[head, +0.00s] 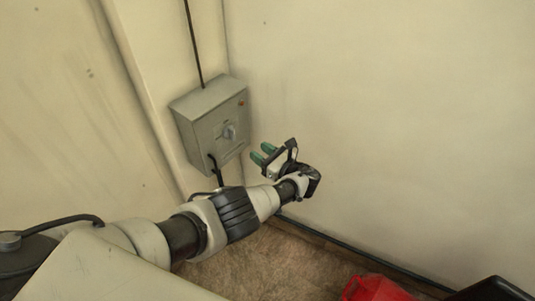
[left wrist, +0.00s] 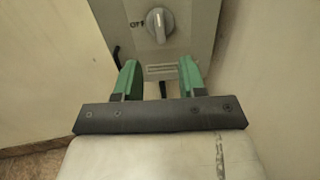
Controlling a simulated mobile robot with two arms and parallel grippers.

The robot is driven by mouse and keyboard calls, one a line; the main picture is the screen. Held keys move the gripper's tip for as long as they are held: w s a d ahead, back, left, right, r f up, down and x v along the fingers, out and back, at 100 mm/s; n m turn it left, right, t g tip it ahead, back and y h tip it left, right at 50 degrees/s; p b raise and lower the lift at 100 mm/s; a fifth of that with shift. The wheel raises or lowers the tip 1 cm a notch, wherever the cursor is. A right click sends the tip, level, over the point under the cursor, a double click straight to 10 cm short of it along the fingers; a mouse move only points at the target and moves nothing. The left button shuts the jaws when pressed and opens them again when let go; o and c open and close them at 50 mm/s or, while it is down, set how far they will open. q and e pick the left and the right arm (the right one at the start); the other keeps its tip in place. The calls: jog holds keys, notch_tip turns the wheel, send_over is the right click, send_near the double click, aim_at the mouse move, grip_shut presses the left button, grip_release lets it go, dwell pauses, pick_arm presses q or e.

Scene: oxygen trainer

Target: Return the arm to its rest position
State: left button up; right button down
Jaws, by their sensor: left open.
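My left arm reaches in from the left in the head view. Its gripper (head: 263,154) has green fingertips and is open and empty, beside the lower right of a grey wall box (head: 197,128). In the left wrist view the two green fingers of my left gripper (left wrist: 160,78) stand apart, with the box (left wrist: 190,52) beyond them. A grey rotary knob (left wrist: 159,24) sits on the box face, with the word OFF to its left. The fingers look apart from the knob. My right gripper is not in view.
The box hangs near a wall corner, with a dark cable (head: 192,45) above it and another below. A red object (head: 375,289) and a black object (head: 495,290) stand at the lower right. Brown floor (head: 285,262) shows below the arm. The right wall is bare.

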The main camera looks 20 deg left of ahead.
pick_arm(q)
jog(key=shift+a+f, duration=0.1)
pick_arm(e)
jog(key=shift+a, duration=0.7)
pick_arm(q)
jog(key=s+f+n+g+h, duration=0.2)
jog(key=s+f+h, duration=0.3)
jog(key=s+f, duration=0.7)
jog(key=s+f+n+g+h, duration=0.3)
jog(key=s+f, duration=0.5)
jog(key=f, duration=0.8)
jog(key=s+f+n+h, duration=0.3)
jog(key=s+n, duration=0.1)
jog(key=s, duration=0.6)
jog(key=s+f+n+h, duration=0.3)
jog(key=s+f+n, duration=0.1)
jog(key=s, duration=0.7)
jog(key=s+f+n+h, duration=0.3)
jog(key=s+n, duration=0.3)
jog(key=s, duration=0.5)
jog(key=shift+s+d+f, duration=0.2)
jog(key=shift+f, duration=0.3)
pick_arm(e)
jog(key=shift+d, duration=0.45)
